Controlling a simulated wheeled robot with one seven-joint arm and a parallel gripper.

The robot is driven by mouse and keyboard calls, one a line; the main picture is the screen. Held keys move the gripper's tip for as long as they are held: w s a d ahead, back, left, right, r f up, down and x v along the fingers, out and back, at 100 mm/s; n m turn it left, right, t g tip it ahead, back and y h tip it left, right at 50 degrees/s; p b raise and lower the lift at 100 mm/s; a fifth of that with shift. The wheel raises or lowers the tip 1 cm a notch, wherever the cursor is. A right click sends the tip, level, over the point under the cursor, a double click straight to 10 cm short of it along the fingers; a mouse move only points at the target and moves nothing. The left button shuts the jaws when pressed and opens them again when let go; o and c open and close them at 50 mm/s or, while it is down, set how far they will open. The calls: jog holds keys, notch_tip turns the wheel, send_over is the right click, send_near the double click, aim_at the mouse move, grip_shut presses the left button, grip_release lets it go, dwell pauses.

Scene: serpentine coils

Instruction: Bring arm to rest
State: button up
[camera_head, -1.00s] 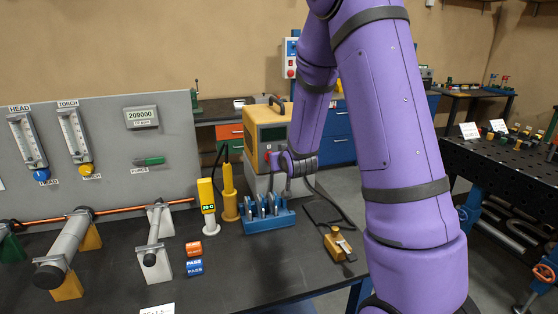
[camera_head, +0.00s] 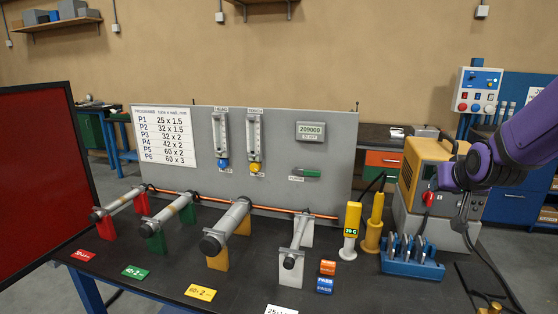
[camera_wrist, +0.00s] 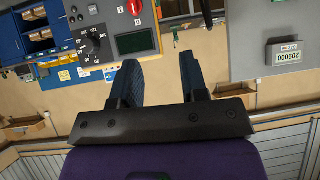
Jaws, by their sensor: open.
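My purple arm (camera_head: 520,135) reaches in from the right edge in the head view, over the right end of the bench. Its gripper end is near the yellow and grey machine (camera_head: 425,165); the fingers cannot be made out there. In the wrist view my gripper (camera_wrist: 158,75) shows two dark fingers spread apart with nothing between them. Beyond the fingers are a control face with a dial (camera_wrist: 97,42) and a green screen (camera_wrist: 136,42), seen upside down.
The black bench (camera_head: 240,285) carries several tubes on coloured stands, such as the large grey one (camera_head: 225,228). A blue rack (camera_head: 410,262) of tools and yellow-topped devices (camera_head: 352,225) stand at right. A grey panel (camera_head: 280,150) stands behind; a red screen (camera_head: 30,180) is at left.

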jog(key=s+a+r+g, duration=0.1)
jog(key=s+a+r, duration=0.1)
jog(key=s, duration=0.7)
jog(key=s+a+r+n+g+y, duration=0.1)
jog(key=s+a+r+g, duration=0.1)
jog(key=s, duration=0.7)
jog(key=s+a+r+n+g, duration=0.1)
jog(key=s+a+r+g, duration=0.1)
jog(key=s, duration=0.7)
jog(key=a+r, duration=0.1)
jog(key=a, duration=0.1)
jog(key=shift+a+r+y, duration=0.35)
jog(key=shift+r+y, duration=0.05)
